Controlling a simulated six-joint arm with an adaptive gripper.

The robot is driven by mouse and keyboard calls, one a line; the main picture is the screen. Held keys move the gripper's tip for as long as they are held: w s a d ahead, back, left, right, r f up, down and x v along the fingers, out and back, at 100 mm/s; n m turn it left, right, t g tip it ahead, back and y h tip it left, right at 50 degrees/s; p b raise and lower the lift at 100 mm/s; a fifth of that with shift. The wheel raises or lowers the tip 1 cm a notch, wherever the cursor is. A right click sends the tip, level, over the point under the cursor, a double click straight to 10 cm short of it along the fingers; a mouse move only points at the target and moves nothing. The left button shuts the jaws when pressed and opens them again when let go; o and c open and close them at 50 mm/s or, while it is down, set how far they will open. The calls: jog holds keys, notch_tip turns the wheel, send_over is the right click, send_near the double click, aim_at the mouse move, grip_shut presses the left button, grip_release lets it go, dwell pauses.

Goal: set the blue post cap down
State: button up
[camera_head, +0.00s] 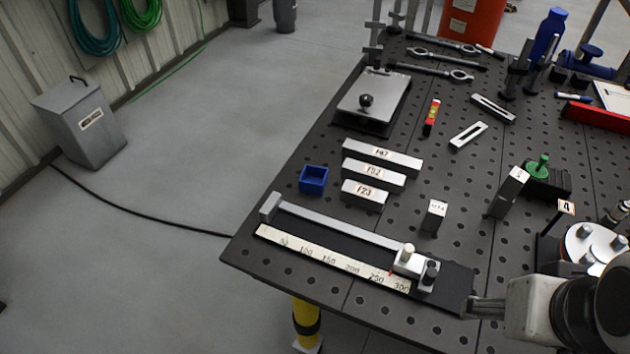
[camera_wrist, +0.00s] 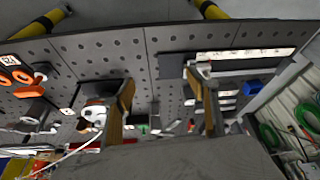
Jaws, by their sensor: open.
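The blue post cap (camera_head: 313,179) is a small square blue piece with its hollow side facing up. It rests on the dark perforated table (camera_head: 345,310) near the left edge, left of the labelled metal bars. In the wrist view the cap (camera_wrist: 251,89) shows right of the fingers, clear of them. My gripper (camera_head: 485,308) is at the table's front right, well away from the cap. The wrist view shows its two fingers (camera_wrist: 160,84) spread apart with nothing held between them.
A measuring rail with a scale (camera_head: 330,268) lies in front of the cap. Labelled metal bars (camera_head: 373,172) lie to its right. A plate with a black knob (camera_head: 373,100) sits behind. A round fixture (camera_head: 590,244) stands near my arm.

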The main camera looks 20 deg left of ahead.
jog(key=w+a+f+n, duration=0.1)
jog(key=w+a+f, duration=0.2)
jog(key=w+a, duration=0.3)
jog(key=w+a+f+n, duration=0.1)
jog(key=w+a+f, duration=0.3)
jog(key=a, duration=1.3)
jog(key=w+a+f+n+g, duration=0.1)
jog(key=w+a+f, duration=0.2)
jog(key=w+a, duration=0.5)
jog(key=shift+a+f+n+h, duration=0.15)
jog(key=shift+a+f, duration=0.05)
jog(key=shift+a, duration=0.9)
jog(key=shift+a+f+n+h, duration=0.15)
jog(key=shift+a, duration=0.9)
jog(key=shift+w+a+m, duration=0.4)
jog(key=shift+w+a, duration=0.55)
jog(key=shift+a, duration=0.3)
jog(key=shift+m+t+y, duration=0.4)
jog(key=shift+m+t, duration=0.2)
jog(key=shift+m, duration=0.2)
jog(key=w+a+r, duration=0.2)
jog(key=shift+w+r, duration=0.35)
jog(key=shift+w, duration=0.05)
jog(key=shift+w+m, duration=0.1)
jog(key=shift+m, duration=0.2)
jog(key=shift+f, duration=0.1)
jog(key=shift+x, duration=1.2)
